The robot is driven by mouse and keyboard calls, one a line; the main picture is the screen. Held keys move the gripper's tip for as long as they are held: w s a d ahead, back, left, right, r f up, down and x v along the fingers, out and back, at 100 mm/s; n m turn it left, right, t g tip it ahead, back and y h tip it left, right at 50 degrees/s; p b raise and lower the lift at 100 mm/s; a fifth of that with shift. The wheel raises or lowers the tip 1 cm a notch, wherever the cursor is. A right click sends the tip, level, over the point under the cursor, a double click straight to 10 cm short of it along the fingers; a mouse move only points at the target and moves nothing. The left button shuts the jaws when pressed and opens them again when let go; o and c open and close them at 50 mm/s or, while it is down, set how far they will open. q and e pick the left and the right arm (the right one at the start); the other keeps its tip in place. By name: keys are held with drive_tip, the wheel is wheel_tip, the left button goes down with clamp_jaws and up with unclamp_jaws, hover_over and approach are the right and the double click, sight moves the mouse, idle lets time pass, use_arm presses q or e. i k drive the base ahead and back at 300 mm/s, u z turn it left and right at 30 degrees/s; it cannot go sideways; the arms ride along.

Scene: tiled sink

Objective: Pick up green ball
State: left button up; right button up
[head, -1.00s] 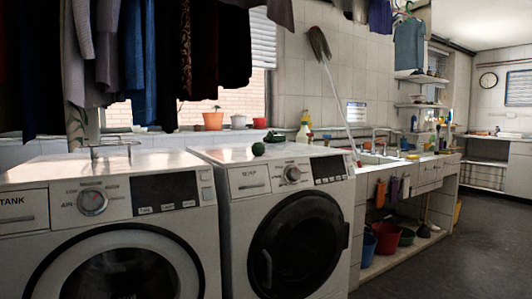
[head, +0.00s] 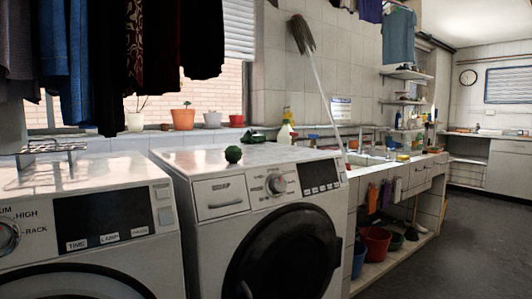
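A small dark green ball (head: 233,154) rests on top of the right-hand washing machine (head: 210,180), near its front edge above the detergent drawer. It is fully visible and nothing touches it from the sides. Neither of my grippers shows in the head view.
A green object (head: 254,136) lies at the back of the same machine. A wire rack (head: 50,150) stands on the left machine. Potted plants (head: 183,118) line the window sill. A spray bottle (head: 286,130) and a leaning mop (head: 315,70) are near the sink counter (head: 385,160). The floor (head: 450,240) at right is clear.

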sight(233, 154)
drive_tip(key=u, duration=0.25)
drive_tip(key=i, duration=0.85)
drive_tip(key=u, duration=0.6)
